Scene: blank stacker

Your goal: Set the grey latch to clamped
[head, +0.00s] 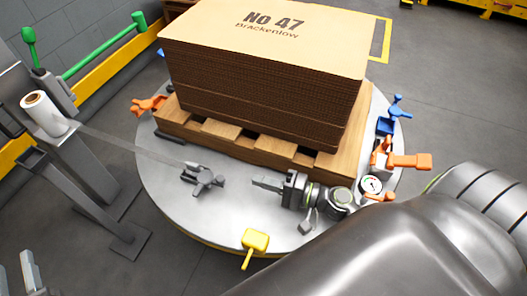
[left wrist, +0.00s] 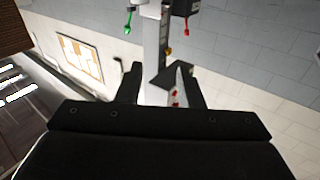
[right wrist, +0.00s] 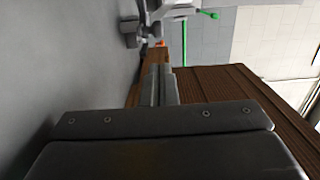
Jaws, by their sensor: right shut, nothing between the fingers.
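The grey latch (head: 204,180) sits on the round metal table (head: 165,185), left of the middle of its near side. Its exact setting is hard to read. A grey part that looks like the latch shows at the top of the right wrist view (right wrist: 129,30). My right gripper (head: 254,183) is shut and empty, pointing left at the latch with a gap between them. Its fingers are together in the right wrist view (right wrist: 160,72). My left gripper (left wrist: 160,78) is open and empty, away from the latch, facing a wall and a grey post.
A cardboard stack (head: 262,85) rests on a wooden pallet (head: 255,152) behind the latch. Orange (head: 150,104), blue (head: 388,122) and yellow (head: 255,241) latches stand around the table. A thin grey strip (head: 135,147) runs from the roll stand (head: 85,165) toward the grey latch.

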